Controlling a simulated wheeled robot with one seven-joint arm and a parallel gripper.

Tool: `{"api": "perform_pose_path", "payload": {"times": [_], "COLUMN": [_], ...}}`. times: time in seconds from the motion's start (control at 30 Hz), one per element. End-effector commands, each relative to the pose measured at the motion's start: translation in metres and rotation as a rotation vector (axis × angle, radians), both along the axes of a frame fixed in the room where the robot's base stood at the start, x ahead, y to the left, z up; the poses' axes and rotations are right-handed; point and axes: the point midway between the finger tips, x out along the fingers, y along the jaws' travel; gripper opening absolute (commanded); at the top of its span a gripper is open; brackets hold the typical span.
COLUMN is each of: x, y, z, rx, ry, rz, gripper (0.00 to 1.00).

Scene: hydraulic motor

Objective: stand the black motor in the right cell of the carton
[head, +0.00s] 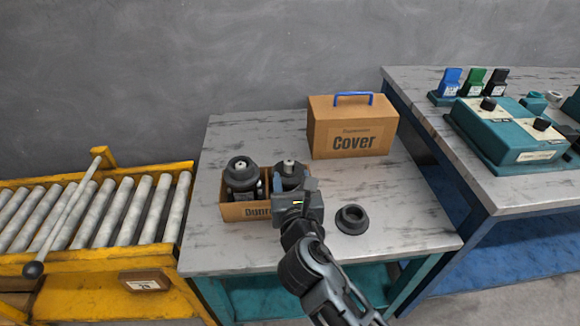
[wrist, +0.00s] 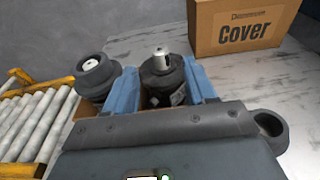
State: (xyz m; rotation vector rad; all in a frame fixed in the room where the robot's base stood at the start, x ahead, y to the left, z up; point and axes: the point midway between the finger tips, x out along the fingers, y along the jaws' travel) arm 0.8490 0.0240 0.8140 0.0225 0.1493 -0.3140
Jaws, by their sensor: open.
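The carton (head: 238,212) is an open brown box on the grey table, mostly hidden on its right by my gripper. A black motor (head: 289,168) with a pale shaft tip stands upright at the carton's right cell; its lower part is hidden. In the wrist view this motor (wrist: 163,78) is between the two blue fingers of my gripper (wrist: 162,88). The jaws are open around it; whether either finger touches it I cannot tell. Another dark motor (head: 241,176) with a wide round top stands in the left cell, and it also shows in the wrist view (wrist: 95,76).
A brown box marked Cover (head: 352,130) with a blue handle stands behind on the right. A dark ring (head: 352,219) lies on the table right of my gripper. A yellow roller conveyor (head: 95,215) is left, a bench with teal devices (head: 510,130) right. The table's front right is clear.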

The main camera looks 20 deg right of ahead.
Motion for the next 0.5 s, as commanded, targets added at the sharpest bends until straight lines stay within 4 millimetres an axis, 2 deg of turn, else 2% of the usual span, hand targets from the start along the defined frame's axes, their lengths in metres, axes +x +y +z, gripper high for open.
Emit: {"api": "perform_pose_path", "payload": {"times": [0.1,0.2,0.5], "x": [-0.020,-0.030,-0.040], "y": [0.007,0.010,0.013], "z": [0.003,0.005,0.006], "rx": [0.001,0.000,0.001], "ry": [0.001,0.000,0.000], "rz": [0.003,0.002,0.001], "gripper": [0.56,0.56,0.56]}}
